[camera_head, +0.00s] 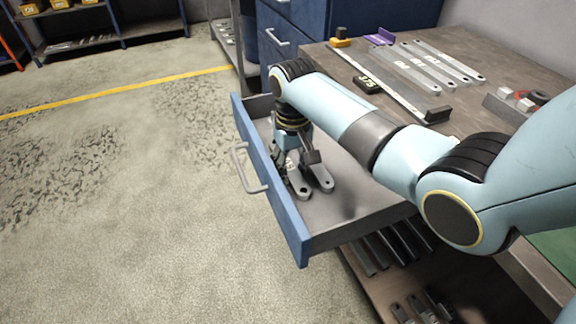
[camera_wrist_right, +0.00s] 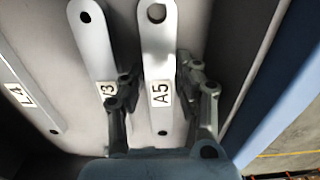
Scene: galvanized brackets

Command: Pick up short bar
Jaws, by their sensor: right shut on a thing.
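A flat grey bar labelled A5 (camera_wrist_right: 158,55) lies in the open drawer (camera_head: 278,212), and its round hole end shows in the right wrist view. My right gripper (camera_head: 297,168) reaches down into the drawer from above. Its fingers (camera_wrist_right: 160,100) are on either side of the A5 bar and shut on it. A second flat bar (camera_wrist_right: 92,45), its label partly covered by a finger, lies just left of it. A third bar labelled L4 (camera_wrist_right: 32,105) lies further left. In the head view the near ends of two bars (camera_head: 321,180) show beside the fingers. My left gripper is not in view.
The drawer's blue front wall (camera_wrist_right: 265,95) is close beside the gripper. The wooden workbench (camera_head: 500,60) carries several long bars (camera_head: 437,66) and a black-ended rail (camera_head: 400,95). A shelf below holds dark bars (camera_head: 385,250). The floor at left is clear.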

